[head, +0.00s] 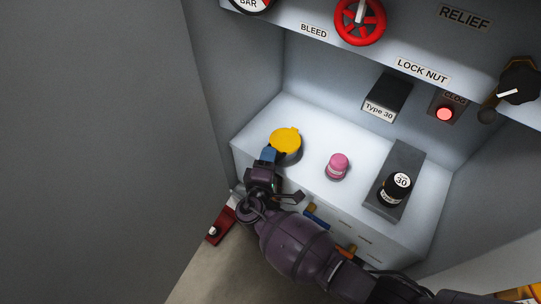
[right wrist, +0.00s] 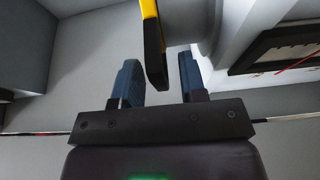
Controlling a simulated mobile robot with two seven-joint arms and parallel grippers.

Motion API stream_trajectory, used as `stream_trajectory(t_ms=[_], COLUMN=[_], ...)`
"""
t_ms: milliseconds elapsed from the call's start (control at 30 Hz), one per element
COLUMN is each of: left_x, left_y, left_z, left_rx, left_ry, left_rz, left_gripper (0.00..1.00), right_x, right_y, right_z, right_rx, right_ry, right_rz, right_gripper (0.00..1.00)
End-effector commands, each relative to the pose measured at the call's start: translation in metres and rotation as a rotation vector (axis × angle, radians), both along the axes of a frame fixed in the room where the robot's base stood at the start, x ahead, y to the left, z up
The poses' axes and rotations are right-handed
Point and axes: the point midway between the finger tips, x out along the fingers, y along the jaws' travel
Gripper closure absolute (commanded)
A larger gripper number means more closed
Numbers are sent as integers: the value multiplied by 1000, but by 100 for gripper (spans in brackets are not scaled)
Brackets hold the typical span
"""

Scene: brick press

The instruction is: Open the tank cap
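The tank cap (head: 286,138) is a round yellow lid on a short grey neck, at the left end of the white counter in the head view. It looks closed and flat on the neck. My right gripper (head: 268,155) is at the cap's near left edge. In the right wrist view its two blue fingers (right wrist: 158,82) are apart. A yellow-and-black tab of the cap (right wrist: 153,50) reaches down between them, with a gap visible on both sides. The grey neck (right wrist: 190,20) is behind it. My left gripper is not in view.
On the counter (head: 318,205), a pink-capped jar (head: 337,167) stands right of the cap, and a black jar marked 30 (head: 394,190) stands on a dark plate (head: 408,163). A panel with a red handwheel (head: 360,22) overhangs behind. A red object (head: 219,226) is low at left.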

Motion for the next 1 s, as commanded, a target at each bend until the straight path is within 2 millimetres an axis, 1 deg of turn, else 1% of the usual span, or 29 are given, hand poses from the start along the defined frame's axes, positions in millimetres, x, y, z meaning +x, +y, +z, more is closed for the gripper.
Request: stream_trajectory(t_ms=[100,267,300,367,633,767,867,1000], left_x=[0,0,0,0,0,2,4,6], left_y=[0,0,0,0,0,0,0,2], left_z=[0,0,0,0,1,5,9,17], left_rx=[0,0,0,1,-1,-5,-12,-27], left_ry=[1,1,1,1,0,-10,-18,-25], left_rz=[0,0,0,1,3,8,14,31], left_gripper=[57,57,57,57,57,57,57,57], right_x=[0,0,0,0,0,1,2,4], right_y=[0,0,0,0,0,0,-1,-2], right_z=[0,0,0,0,0,4,11,26], right_rx=[0,0,0,0,0,9,25,68], right_ry=[0,0,0,0,1,10,29,80], right_rz=[0,0,0,0,0,-1,-2,-1], right_gripper=[62,86,92,100,100,100,100,100])
